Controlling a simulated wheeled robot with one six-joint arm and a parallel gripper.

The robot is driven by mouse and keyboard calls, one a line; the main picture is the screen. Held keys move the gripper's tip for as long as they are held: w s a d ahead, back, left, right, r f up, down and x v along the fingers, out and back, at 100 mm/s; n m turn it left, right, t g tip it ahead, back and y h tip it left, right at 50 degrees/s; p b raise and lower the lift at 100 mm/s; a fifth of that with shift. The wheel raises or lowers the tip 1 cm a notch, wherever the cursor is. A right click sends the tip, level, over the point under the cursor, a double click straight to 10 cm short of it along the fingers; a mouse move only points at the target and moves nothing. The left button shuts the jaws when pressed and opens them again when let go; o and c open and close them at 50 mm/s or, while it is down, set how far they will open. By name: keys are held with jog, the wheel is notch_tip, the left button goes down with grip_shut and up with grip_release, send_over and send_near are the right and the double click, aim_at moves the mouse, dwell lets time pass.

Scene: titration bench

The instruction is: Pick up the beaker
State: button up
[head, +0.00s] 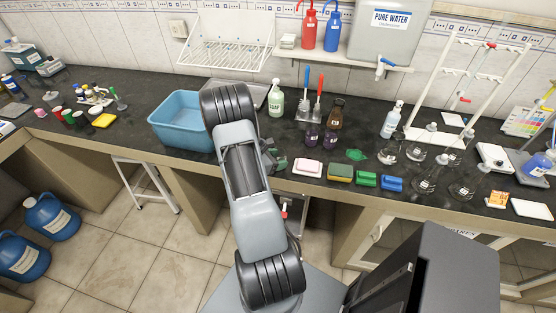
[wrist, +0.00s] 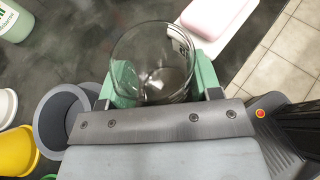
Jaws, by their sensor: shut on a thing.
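The beaker (wrist: 150,42) is clear glass with dark markings on its side. In the wrist view its round open rim faces the camera. My gripper (wrist: 164,82) has its green fingers on opposite sides of the beaker and is shut on it. Dark counter shows around the beaker; I cannot tell whether its base touches the counter. In the head view my gripper (head: 273,157) is at the counter's front edge, partly hidden by my arm, and I cannot make out the beaker there.
A pink soap bar (head: 308,167) in a white dish lies close to the right of my gripper. A blue basin (head: 180,122) stands left. A grey cup (wrist: 62,118) and a yellow cup (wrist: 16,150) are beside the gripper. Flasks (head: 425,178) stand further right.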

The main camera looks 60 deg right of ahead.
jog(key=shift+r, duration=0.1)
jog(key=shift+r, duration=0.55)
jog(key=s+a+r+b, duration=0.7)
jog(key=s+a+r, duration=0.1)
jog(key=a+r, duration=0.3)
jog(key=shift+a+r, duration=0.15)
jog(key=shift+r, duration=0.1)
jog(key=shift+s, duration=0.1)
